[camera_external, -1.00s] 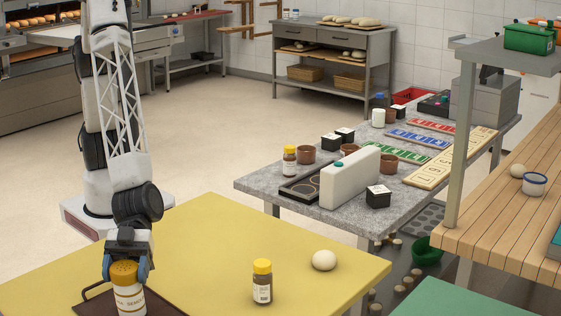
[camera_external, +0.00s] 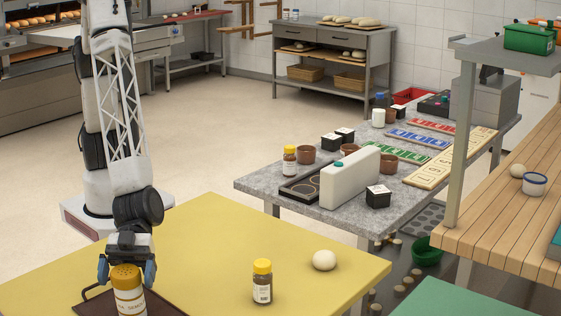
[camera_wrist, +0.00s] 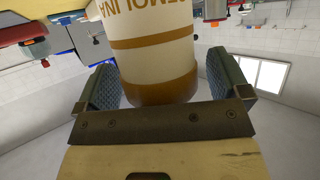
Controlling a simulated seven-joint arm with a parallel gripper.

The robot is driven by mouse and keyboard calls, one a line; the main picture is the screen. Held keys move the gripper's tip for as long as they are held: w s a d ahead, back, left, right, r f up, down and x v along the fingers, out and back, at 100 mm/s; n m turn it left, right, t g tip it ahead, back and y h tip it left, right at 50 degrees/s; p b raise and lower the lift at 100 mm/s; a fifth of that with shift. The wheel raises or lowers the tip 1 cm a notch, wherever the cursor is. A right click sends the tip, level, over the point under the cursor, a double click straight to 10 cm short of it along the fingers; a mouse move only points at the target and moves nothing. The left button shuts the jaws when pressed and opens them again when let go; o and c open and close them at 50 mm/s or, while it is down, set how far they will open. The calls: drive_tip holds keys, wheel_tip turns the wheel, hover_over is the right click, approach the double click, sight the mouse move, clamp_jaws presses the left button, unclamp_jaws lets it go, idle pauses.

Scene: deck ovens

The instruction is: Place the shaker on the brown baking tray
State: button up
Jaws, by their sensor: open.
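The shaker (camera_external: 130,299), cream with brown bands and a perforated gold lid, stands upright on the brown baking tray (camera_external: 166,307) at the lower left of the external view. The bottom of that view cuts off its base and part of the tray. My gripper (camera_external: 126,271) is open around the shaker's upper part, one finger on each side. In the wrist view the shaker (camera_wrist: 155,62) lies between the two blue-padded fingers, with visible gaps beside it. The tray is not recognisable in the wrist view.
The tray lies on a yellow table (camera_external: 210,245) and has a raised handle at its left. To the right stand a brown jar with a yellow lid (camera_external: 262,284) and a dough ball (camera_external: 324,260). The table between tray and jar is clear.

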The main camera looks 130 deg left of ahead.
drive_tip(key=shift+r, duration=0.15)
drive_tip(key=shift+s+a+r, duration=0.2)
drive_tip(key=shift+s+a, duration=0.1)
drive_tip(key=shift+a, duration=0.05)
drive_tip(key=v, duration=1.1)
idle(0.6)
